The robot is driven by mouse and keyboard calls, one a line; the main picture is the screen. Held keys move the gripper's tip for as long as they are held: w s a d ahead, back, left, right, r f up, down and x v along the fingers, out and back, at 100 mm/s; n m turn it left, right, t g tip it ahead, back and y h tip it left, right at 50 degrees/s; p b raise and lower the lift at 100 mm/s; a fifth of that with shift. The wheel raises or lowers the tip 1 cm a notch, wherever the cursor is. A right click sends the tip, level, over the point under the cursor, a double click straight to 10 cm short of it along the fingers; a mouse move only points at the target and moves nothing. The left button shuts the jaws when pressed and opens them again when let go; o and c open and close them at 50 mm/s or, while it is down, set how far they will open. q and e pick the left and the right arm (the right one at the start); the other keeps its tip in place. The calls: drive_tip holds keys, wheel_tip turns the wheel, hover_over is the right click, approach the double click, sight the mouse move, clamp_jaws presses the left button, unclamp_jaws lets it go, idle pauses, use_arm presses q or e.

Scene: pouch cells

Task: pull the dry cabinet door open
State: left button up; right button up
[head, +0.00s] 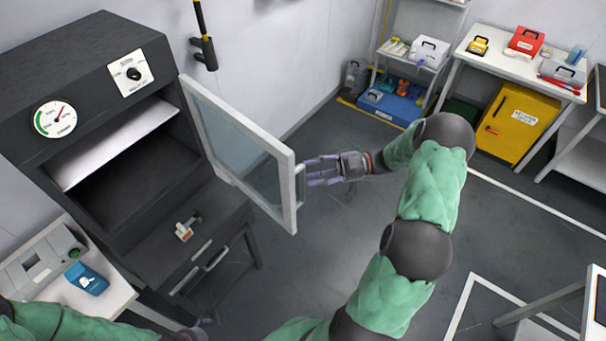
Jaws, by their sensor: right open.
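The dry cabinet (85,65) is a dark grey box at the left with a round gauge and a dial on its top front. Its door (240,150), a glass pane in a pale frame, stands swung out wide from the cabinet's right side, and the shelf inside shows. My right gripper (308,172) is open at the door's outer edge, by the door handle (300,184). I cannot tell whether the fingers touch the handle. My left gripper (200,326) is at the bottom edge, mostly cut off, and its fingers are unclear.
A small bench (70,251) with a grey device and a blue item stands at the lower left. A yellow cabinet (512,125) and a white table (500,62) stand at the back right. The grey floor (330,240) right of the door is clear.

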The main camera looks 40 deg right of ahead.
drive_tip(key=v, duration=0.8)
drive_tip(key=shift+d, duration=0.15)
drive_tip(key=shift+s, duration=0.1)
